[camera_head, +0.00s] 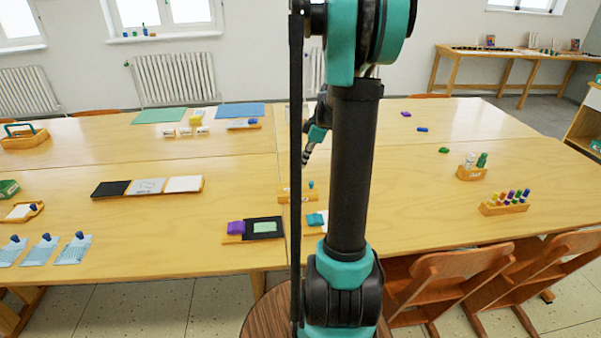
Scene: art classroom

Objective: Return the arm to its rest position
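My arm rises in the middle of the head view, with a dark upright link and teal joints. It covers part of the table behind it. My gripper (306,158) shows small and dark left of the upright link, pointing down over the wooden table (160,222). Its fingers are partly hidden by a dark vertical bar, so I cannot tell whether they are open or shut. No object is clearly seen in it.
Below the gripper is a small wooden holder (285,194). Crayons in a rack (505,208) and bottles (482,160) stand right. Chairs (450,275) stand at front right.

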